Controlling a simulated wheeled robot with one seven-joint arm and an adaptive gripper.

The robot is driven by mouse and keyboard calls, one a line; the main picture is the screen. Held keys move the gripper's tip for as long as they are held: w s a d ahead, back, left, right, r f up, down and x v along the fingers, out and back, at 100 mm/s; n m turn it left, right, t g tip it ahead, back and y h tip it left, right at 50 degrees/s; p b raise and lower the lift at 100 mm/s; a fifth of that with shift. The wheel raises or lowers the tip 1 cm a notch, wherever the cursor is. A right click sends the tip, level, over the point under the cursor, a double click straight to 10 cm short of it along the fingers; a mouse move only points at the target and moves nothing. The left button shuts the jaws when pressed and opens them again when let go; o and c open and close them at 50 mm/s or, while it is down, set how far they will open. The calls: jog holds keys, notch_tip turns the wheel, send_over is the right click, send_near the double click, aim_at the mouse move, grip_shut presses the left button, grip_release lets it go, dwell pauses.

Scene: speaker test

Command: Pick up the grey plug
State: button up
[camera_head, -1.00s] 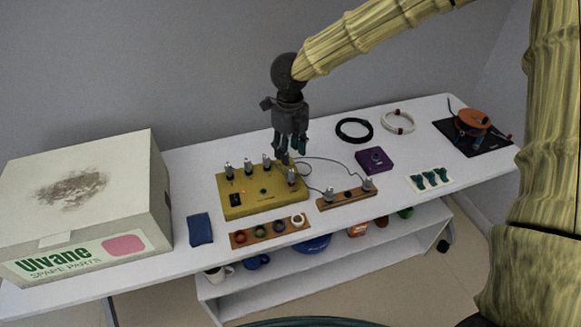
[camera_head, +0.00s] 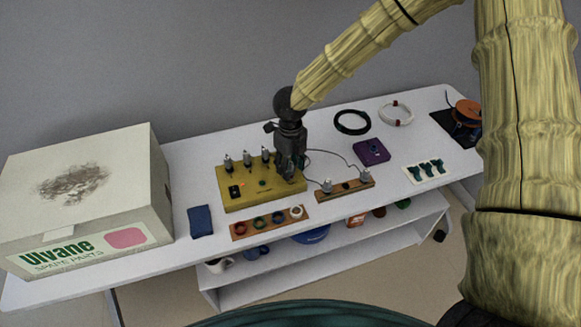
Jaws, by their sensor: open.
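The yellow box (camera_head: 262,199) stands mid-table with grey plugs along its back, such as the left one (camera_head: 228,160), the second (camera_head: 247,157) and the third (camera_head: 265,153). Two more grey plugs, left (camera_head: 327,186) and right (camera_head: 365,175), stand on a wooden strip (camera_head: 346,190) to its right. My gripper (camera_head: 289,174) is open and points down at the right end of the yellow box. It covers the plug there, so I cannot tell whether the fingers are around it or touching it. A thin cable runs from this area toward the strip.
A purple box (camera_head: 371,152), a card with green pieces (camera_head: 426,171) and a black coil (camera_head: 352,122) lie to the right.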

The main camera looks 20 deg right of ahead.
jog(key=shift+f, duration=0.15)
jog(key=c, duration=0.7)
jog(key=shift+c, duration=0.2)
jog(key=shift+r, duration=0.3)
notch_tip(320, 180, up, 3)
jog(key=shift+b, duration=0.5)
jog(key=s+d+r+b, duration=0.1)
jog(key=s+d+b, duration=0.1)
jog(key=s, duration=1.3)
jog(key=shift+s+d+r+b, duration=0.2)
jog(key=shift+s+d+b, duration=0.15)
jog(key=shift+d, duration=0.3)
jog(key=shift+r, duration=0.15)
notch_tip(320, 180, up, 4)
jog(key=p, duration=0.5)
jog(key=shift+f, duration=0.2)
jog(key=shift+d, duration=0.1)
